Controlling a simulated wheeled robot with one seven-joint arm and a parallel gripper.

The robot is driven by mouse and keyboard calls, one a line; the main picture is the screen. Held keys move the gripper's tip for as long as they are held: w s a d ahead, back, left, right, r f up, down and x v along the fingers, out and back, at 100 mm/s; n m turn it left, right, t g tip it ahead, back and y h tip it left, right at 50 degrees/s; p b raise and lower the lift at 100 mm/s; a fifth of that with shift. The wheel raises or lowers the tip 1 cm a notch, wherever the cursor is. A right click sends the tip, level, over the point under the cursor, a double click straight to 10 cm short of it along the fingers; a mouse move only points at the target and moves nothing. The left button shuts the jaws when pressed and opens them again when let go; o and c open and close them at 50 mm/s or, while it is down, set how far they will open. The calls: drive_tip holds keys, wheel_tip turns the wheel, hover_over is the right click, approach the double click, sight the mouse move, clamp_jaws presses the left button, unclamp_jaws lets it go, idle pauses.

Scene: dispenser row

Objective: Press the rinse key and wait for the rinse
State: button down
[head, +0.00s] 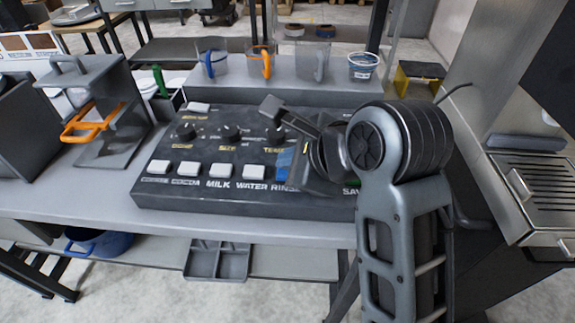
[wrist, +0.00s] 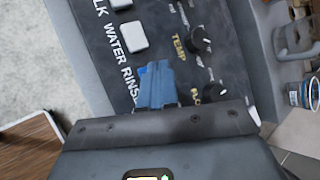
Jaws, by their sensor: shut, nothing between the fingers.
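The dark dispenser panel (head: 215,143) has a row of keys along its front, with labels reading MILK, WATER and RINSE. The rinse key is blue (head: 283,164) and partly hidden by my arm in the head view. In the wrist view only bright blue edges of the key (wrist: 143,70) show around my fingertips. My gripper (wrist: 157,76) is shut and empty, with its fingertips over the blue key. I cannot tell whether they touch it or whether the key is pressed down.
White keys, such as the water key (head: 253,171), sit left of the blue one. Knobs, such as the TEMP knob (wrist: 199,40), stand behind it. Several clear jugs (head: 213,63) stand on a shelf behind the panel. A grey stand with an orange handle (head: 90,123) is at left.

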drive_tip(key=shift+r+p, duration=0.3)
drive_tip(key=shift+r, duration=0.15)
wheel_tip(320, 180, up, 5)
drive_tip(key=p, duration=0.5)
drive_tip(key=shift+a, duration=0.1)
idle(0.5)
